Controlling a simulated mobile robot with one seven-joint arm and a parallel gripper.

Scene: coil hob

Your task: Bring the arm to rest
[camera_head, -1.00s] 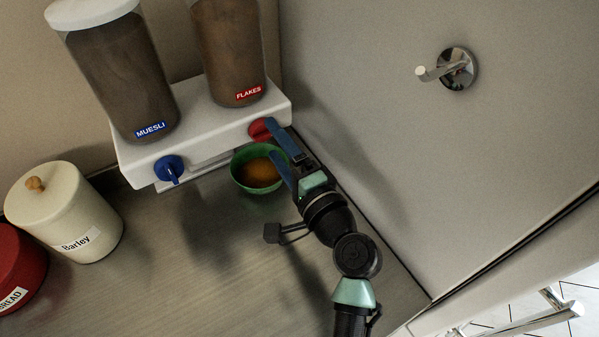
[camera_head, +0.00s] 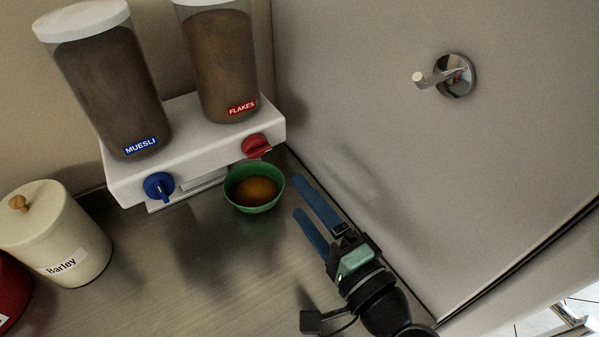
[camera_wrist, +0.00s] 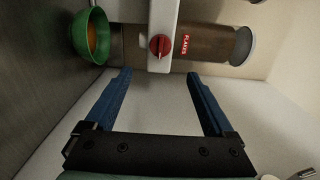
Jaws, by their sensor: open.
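My gripper (camera_head: 308,208) is open and empty, with its two blue fingers apart. It is in front of and to the right of the green bowl (camera_head: 238,198) in the head view, close to the right wall. The bowl stands under the cereal dispenser (camera_head: 195,144) and holds brown-orange contents. The red FLAKES knob (camera_head: 257,146) is clear of the fingers. In the wrist view, the fingers (camera_wrist: 158,88) are wide apart, the red knob (camera_wrist: 160,46) shows beyond them and the bowl (camera_wrist: 80,45) is at upper left.
The muesli container (camera_head: 110,85) and flakes container (camera_head: 217,65) stand on the dispenser, with a blue knob (camera_head: 158,186) at left. A Barley jar (camera_head: 60,235) and a red bread container (camera_head: 12,290) are at far left. A chrome hook (camera_head: 452,76) is on the right wall. Counter in front is clear.

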